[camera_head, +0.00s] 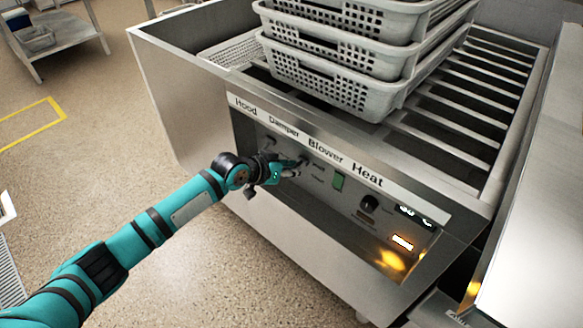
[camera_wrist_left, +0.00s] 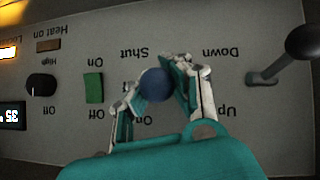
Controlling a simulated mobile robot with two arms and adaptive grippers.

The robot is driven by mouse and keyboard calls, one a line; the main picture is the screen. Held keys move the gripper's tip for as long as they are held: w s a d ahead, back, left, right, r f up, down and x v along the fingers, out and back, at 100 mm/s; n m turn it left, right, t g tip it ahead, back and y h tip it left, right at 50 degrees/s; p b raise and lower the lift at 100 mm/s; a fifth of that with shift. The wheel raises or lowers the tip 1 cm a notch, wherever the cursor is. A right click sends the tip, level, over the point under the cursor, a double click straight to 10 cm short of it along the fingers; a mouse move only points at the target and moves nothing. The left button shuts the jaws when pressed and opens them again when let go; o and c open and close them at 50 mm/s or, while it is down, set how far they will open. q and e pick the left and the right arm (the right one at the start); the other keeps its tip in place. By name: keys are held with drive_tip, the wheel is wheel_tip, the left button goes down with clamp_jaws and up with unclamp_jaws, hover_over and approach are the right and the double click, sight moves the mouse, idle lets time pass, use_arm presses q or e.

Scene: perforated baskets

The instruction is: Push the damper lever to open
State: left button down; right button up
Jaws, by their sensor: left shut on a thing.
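The damper lever shows in the left wrist view as a dark blue ball knob (camera_wrist_left: 156,85). Its shaft is hidden behind the knob and my fingers. My left gripper (camera_head: 287,168) is at the panel below the "Damper" label in the head view. In the left wrist view its two fingers (camera_wrist_left: 157,88) are closed around the knob, one on each side. The word "Shut" shows above the knob, upside down; the lettering below it is partly covered by a finger. In the head view the gripper hides most of the lever. My right gripper is in neither view.
The hood lever (camera_wrist_left: 305,42), with a black knob, stands beside the gripper. A green switch (camera_head: 338,181) and a black dial (camera_head: 369,203) sit along the panel. Stacked grey baskets (camera_head: 335,75) rest on the rollers above. The floor in front is clear.

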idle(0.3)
use_arm(q)
drive_tip(key=c, duration=1.1)
unclamp_jaws()
drive_tip(key=shift+c, duration=0.2)
drive_tip(key=shift+a, duration=0.1)
drive_tip(key=v, duration=1.2)
